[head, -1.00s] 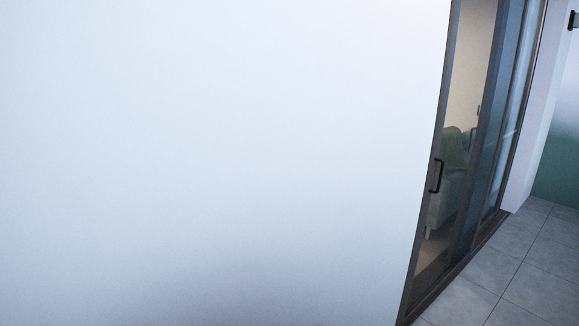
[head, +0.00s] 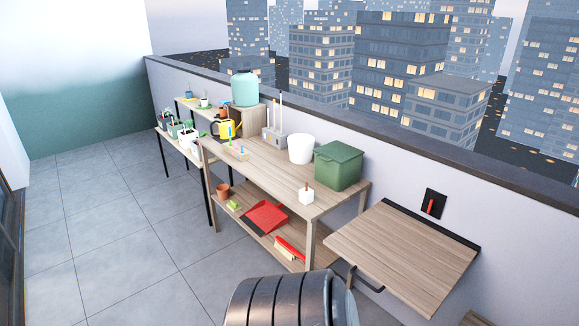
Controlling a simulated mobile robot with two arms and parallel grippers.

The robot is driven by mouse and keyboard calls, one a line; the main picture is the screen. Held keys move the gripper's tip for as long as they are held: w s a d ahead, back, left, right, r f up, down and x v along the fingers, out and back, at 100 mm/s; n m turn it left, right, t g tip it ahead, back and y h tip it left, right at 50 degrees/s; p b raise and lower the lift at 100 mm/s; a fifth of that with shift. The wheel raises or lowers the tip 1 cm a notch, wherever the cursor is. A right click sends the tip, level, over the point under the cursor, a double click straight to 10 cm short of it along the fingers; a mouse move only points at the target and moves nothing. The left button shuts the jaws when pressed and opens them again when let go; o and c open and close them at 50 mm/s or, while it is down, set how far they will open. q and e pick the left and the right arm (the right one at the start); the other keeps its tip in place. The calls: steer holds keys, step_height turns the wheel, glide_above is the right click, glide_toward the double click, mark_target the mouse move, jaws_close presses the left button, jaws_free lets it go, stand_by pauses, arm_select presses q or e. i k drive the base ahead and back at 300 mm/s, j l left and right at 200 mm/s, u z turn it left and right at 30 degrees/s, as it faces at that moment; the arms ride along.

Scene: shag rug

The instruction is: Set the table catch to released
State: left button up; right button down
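The table catch (head: 431,205) is a red lever on a black plate, fixed to the parapet wall above the folding table's back edge. The lever looks near upright; its exact setting is too small to tell. The wooden folding table (head: 400,255) is attached to the wall at the right and its top is raised, roughly level.
A wooden potting bench (head: 268,172) stands left of the folding table, with a green bin (head: 339,166), a white pot (head: 301,149) and a red dustpan (head: 265,216) on its shelf below. Tiled floor (head: 110,220) is clear at left.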

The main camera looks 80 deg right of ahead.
mark_target(429, 209)
steer(key=z, duration=3.7)
steer(key=i+j+z, duration=0.3)
steer(key=j, duration=0.25)
steer(key=i+j+z, duration=0.35)
steer(key=j, duration=0.25)
steer(key=i+j+z, duration=0.15)
steer(key=j, duration=0.2)
steer(key=i+j+z, duration=0.15)
steer(key=j, duration=0.25)
steer(key=i+j+z, duration=0.2)
steer(key=j, duration=0.15)
steer(key=k, duration=0.05)
